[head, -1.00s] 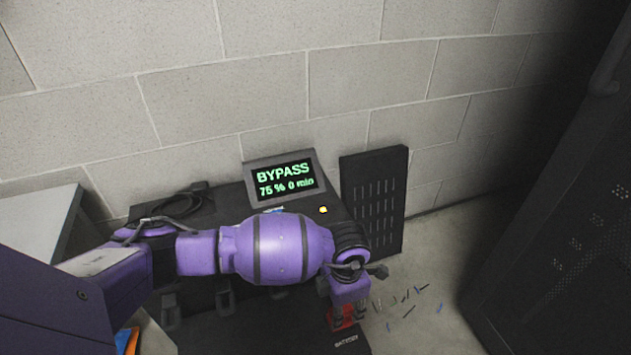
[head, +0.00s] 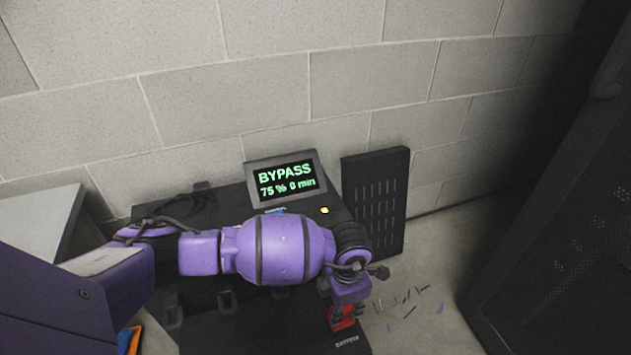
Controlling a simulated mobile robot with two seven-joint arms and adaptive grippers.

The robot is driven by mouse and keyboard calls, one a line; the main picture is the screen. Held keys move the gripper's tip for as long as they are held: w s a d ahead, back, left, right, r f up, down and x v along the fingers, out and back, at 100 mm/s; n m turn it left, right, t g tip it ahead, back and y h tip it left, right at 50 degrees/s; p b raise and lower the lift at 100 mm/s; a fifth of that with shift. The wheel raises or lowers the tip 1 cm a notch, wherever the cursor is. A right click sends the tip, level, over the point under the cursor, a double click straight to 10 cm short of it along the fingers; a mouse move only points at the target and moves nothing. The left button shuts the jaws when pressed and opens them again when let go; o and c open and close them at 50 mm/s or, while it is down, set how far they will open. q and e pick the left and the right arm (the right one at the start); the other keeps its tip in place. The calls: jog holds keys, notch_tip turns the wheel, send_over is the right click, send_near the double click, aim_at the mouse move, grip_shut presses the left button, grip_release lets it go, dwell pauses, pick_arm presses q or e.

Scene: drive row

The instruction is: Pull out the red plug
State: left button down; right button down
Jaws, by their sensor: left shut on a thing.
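My right gripper is not in view.
A screen (head: 286,181) on the unit reads BYPASS, 75 % 0 min. A black slotted panel (head: 375,200) leans on the block wall. Small debris (head: 410,305) lies on the floor at right. A dark cabinet (head: 570,240) stands far right.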

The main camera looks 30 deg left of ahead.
pick_arm(q)
jog(key=r+p, duration=0.1)
jog(key=r, duration=0.2)
jog(key=shift+w+r+p, duration=0.1)
jog(key=shift+w+p, duration=0.1)
jog(key=shift+p, duration=0.15)
jog(key=shift+d+r, duration=0.1)
jog(key=shift+r, duration=0.05)
jog(key=c, duration=1.4)
grip_release()
jog(key=shift+c, duration=0.2)
notch_tip(320, 180, up, 12)
jog(key=shift+s, duration=0.15)
jog(key=shift+f, duration=0.2)
